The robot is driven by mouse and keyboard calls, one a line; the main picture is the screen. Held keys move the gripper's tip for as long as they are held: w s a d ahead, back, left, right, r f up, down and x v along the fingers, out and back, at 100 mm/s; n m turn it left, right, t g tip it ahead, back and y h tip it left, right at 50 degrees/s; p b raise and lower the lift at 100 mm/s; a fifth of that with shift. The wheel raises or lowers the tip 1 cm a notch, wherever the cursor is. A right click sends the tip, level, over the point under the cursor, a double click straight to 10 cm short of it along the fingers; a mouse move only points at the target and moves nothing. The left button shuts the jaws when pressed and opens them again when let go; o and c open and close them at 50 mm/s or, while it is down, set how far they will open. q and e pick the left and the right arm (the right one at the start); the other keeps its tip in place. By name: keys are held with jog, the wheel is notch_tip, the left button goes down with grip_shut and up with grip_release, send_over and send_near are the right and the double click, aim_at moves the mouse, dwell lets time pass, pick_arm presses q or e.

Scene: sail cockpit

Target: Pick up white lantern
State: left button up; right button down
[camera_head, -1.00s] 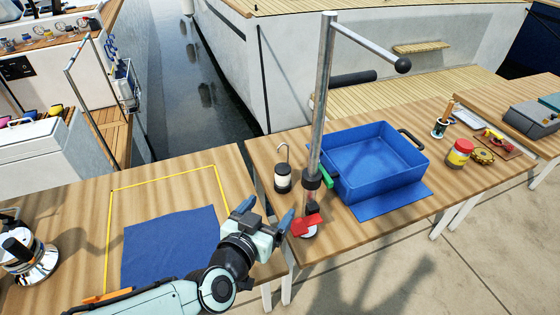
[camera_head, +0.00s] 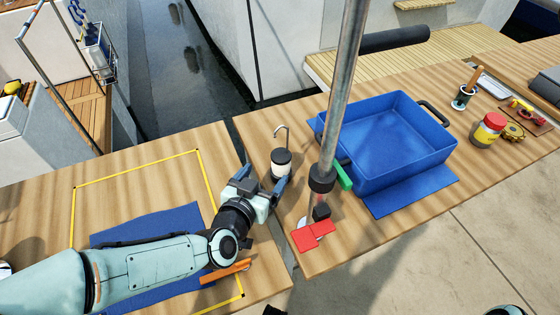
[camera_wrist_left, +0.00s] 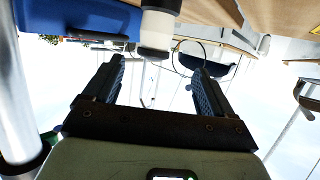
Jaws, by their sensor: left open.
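The white lantern (camera_head: 280,167) has a white body, a dark top and a metal hook handle. It stands upright on the right-hand table, left of the metal post. My left gripper (camera_head: 262,178) is open and empty close in front of the lantern, its fingers pointing toward it. In the left wrist view the lantern (camera_wrist_left: 157,32) shows upside down beyond the open fingertips (camera_wrist_left: 160,65), between them and apart from them. My right gripper is not in view.
A blue cloth (camera_head: 150,226) and yellow outline lie on the left table. A gap separates the tables.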

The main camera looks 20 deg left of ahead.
aim_at(276, 163)
pick_arm(q)
jog(key=p+x, duration=0.2)
jog(key=x, duration=0.1)
jog(key=shift+w+d+f, duration=0.15)
jog(key=shift+w, duration=0.2)
jog(key=shift+x, duration=1.15)
jog(key=shift+b+x, duration=0.3)
jog(key=shift+x, duration=2.45)
jog(key=shift+d, duration=0.25)
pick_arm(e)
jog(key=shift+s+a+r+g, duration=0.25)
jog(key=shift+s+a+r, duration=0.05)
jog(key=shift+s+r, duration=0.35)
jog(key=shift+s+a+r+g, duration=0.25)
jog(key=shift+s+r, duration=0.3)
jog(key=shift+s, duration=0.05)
pick_arm(q)
jog(key=c, duration=1.2)
